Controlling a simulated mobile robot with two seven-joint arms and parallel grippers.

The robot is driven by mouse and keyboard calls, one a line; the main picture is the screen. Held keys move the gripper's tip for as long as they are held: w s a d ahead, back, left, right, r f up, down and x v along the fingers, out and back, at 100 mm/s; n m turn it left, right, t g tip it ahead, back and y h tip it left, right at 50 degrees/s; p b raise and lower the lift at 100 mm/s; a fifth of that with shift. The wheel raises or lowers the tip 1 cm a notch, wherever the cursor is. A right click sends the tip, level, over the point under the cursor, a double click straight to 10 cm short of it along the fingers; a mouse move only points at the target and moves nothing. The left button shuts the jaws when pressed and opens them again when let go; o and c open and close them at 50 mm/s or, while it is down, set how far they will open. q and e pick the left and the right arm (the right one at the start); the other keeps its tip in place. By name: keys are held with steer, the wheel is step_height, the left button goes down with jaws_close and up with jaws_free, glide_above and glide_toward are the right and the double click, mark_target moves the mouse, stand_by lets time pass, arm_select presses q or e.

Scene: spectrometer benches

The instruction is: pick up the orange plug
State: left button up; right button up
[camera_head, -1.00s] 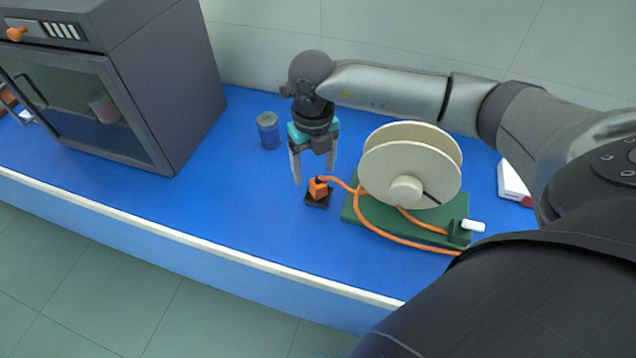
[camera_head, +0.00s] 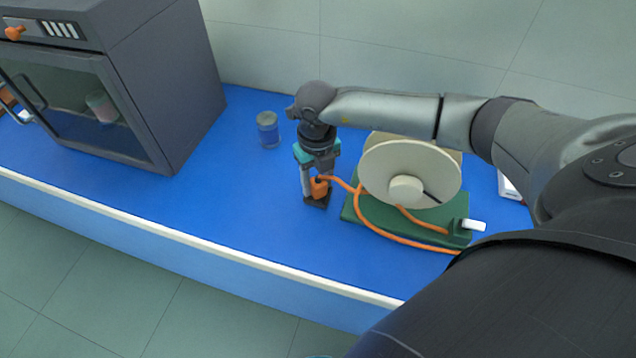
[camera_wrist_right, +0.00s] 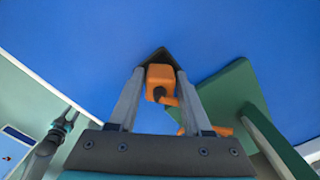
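The orange plug (camera_head: 320,187) stands on a small black base (camera_head: 316,202) on the blue bench top. An orange cable runs from it to the right. My right gripper (camera_head: 318,186) is lowered over the plug, with a finger on either side. In the right wrist view the plug (camera_wrist_right: 160,75) fills the space between the fingertips, with no clear gap. The far finger is partly hidden in the head view. What seems to be my left gripper (camera_wrist_right: 62,122) shows small at the lower left of the wrist view. Its fingers are not clear.
A cream cable reel (camera_head: 410,172) on a green base (camera_head: 372,212) stands close to the right of the plug. A dark oven-like cabinet (camera_head: 190,90) is at the left. The bench front left of the plug is clear.

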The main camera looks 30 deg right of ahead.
jaws_close()
steer(key=shift+r, duration=0.15)
step_height(320, 180, up, 19)
steer(key=p, duration=0.1)
steer(key=n+p, duration=0.1)
steer(key=n, duration=0.3)
glide_above(317, 180)
step_height(317, 180, down, 14)
steer(key=shift+r, duration=0.25)
steer(key=shift+f+n, duration=0.3)
steer(key=shift+f, duration=0.05)
steer(key=shift+f+b, duration=2.2)
steer(key=shift+f, duration=0.55)
